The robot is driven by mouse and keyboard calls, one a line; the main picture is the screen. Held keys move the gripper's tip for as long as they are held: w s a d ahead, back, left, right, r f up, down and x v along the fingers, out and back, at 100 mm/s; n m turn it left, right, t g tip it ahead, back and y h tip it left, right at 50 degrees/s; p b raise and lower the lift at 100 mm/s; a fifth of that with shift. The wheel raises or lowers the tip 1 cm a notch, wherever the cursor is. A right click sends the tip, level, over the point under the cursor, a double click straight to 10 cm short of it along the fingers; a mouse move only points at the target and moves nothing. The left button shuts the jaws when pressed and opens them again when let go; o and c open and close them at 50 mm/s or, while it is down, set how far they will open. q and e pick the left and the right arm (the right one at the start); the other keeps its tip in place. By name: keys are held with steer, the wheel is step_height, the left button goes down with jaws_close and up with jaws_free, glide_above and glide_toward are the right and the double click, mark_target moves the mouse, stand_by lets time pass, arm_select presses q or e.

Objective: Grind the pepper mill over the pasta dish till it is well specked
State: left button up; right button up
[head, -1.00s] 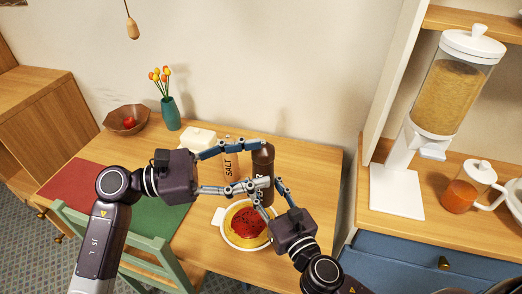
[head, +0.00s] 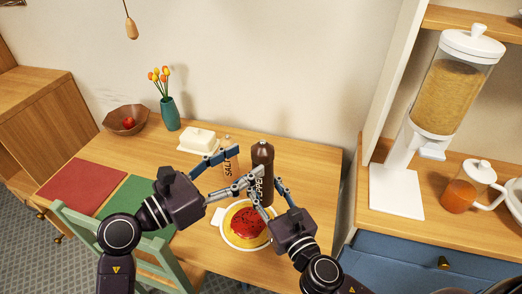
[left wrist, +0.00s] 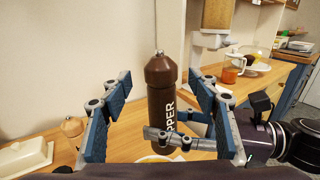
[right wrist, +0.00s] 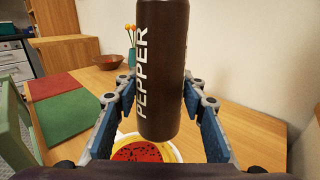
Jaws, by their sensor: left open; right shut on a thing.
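My right gripper (head: 264,192) is shut on the mill's lower body. My left gripper (head: 238,170) is open, its fingers pointing at the mill from the left. In the left wrist view the mill's rounded top (left wrist: 160,70) shows between the open fingers, apart from them. The pasta dish (head: 228,236) holds yellow pasta with red sauce (head: 249,224) and some dark specks on it. The fingers hide part of the mill.
A salt mill (head: 231,160) stands left of the pepper mill, close to my left fingers. A white butter dish (head: 199,141), teal vase (head: 169,114) and brown bowl (head: 126,120) stand farther back left. A green chair (head: 168,262) is at the front left. The table's right end is clear.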

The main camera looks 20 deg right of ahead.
mark_target(261, 151)
arm_select(q)
steer(key=x, duration=0.6)
steer(key=shift+c, duration=0.3)
steer(key=shift+a, duration=0.1)
steer(key=c, duration=1.1)
steer(key=shift+g, duration=0.3)
steer(key=shift+m+g, duration=0.3)
steer(key=shift+m, duration=0.1)
steer(key=m+g+h, duration=0.1)
steer(key=m+g, duration=0.1)
steer(key=g, duration=0.1)
steer(key=shift+w+f+g, duration=0.1)
steer(key=shift+f+g, duration=0.05)
steer(key=shift+g, duration=0.15)
steer(key=m+g, duration=0.2)
steer(key=g, duration=0.1)
steer(key=shift+h, duration=0.3)
steer(key=shift+w+m+g+y, duration=0.1)
steer(key=shift+m+g+y, duration=0.15)
steer(key=shift+m+g, duration=0.85)
steer(key=shift+m+g+y, duration=0.25)
steer(key=shift+m+g, duration=0.35)
steer(key=shift+g, duration=0.9)
